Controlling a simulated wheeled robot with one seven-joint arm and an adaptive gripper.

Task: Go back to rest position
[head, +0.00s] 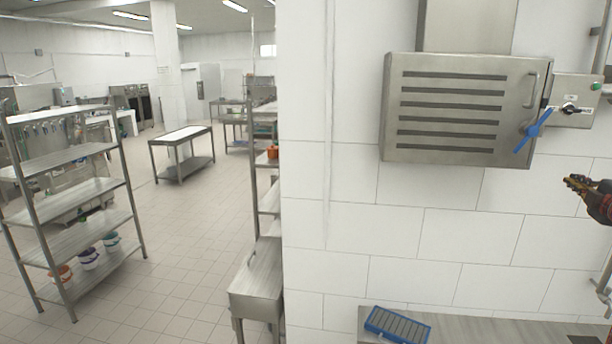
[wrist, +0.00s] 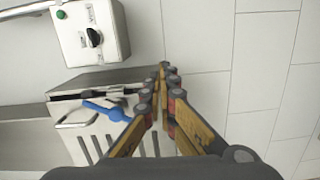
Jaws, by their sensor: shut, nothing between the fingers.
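My gripper (head: 574,183) is at the right edge of the head view, in the air in front of the white tiled wall. It is shut and empty. In the wrist view my gripper (wrist: 166,74) shows its two orange-brown fingers meeting at the tips. The steel wall box (head: 455,108) with dark slots and a blue lever (head: 533,130) is up and left of the gripper in the head view. The blue lever also shows in the wrist view (wrist: 107,110), left of the fingers. The gripper appears apart from the box and lever.
A control box (head: 577,100) with a black knob and green button is on the wall beside the steel box. Below is a steel counter (head: 470,331) with a blue-rimmed tray (head: 397,325). Shelving (head: 75,200) and tables stand left; the tiled floor (head: 180,230) there is open.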

